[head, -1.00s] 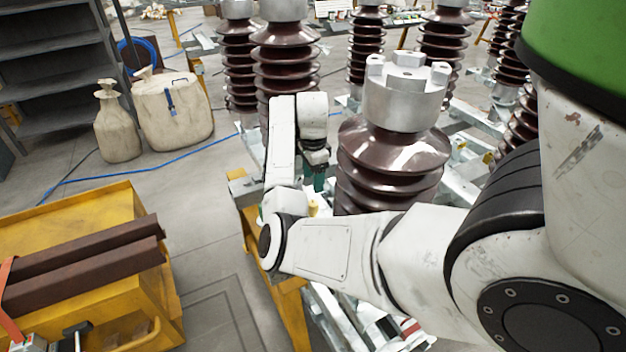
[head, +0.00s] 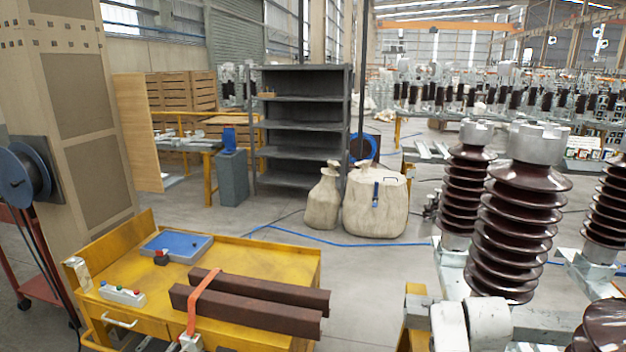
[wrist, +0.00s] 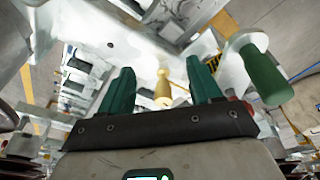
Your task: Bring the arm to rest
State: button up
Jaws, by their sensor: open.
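My gripper (wrist: 160,90) shows in the wrist view with its two green fingers spread apart and nothing held between them. A small yellow-capped part (wrist: 163,90) is visible beyond the gap between the fingers; I cannot tell its distance. A green cylindrical handle (wrist: 264,77) is to the right of the right finger, apart from it. In the head view only white links of my arm show at the bottom, right of centre; my gripper is out of that picture.
Brown ribbed insulators (head: 515,240) stand on metal frames at the right, close to my arm. A yellow cart (head: 250,262) with two brown beams (head: 245,300) is at the lower left. White sacks (head: 375,205) and a grey shelf (head: 303,125) stand behind. Floor between cart and frames is clear.

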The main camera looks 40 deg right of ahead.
jog(key=s+a+f+n, duration=0.1)
jog(key=s+a+n, duration=0.1)
jog(key=a+n, duration=0.4)
jog(key=s+a+f+n+t+y, duration=0.1)
jog(key=a+n, duration=0.5)
jog(key=a, duration=0.7)
jog(key=s+a+f+n+y, duration=0.1)
jog(key=s+a+f+n, duration=0.1)
jog(key=a+n, duration=0.4)
jog(key=s+a, duration=0.1)
jog(key=a, duration=0.3)
jog(key=shift+a+f+t, duration=0.25)
jog(key=shift+f+t, duration=0.05)
jog(key=shift+f, duration=0.05)
jog(key=shift+s, duration=0.1)
jog(key=shift+c, duration=0.4)
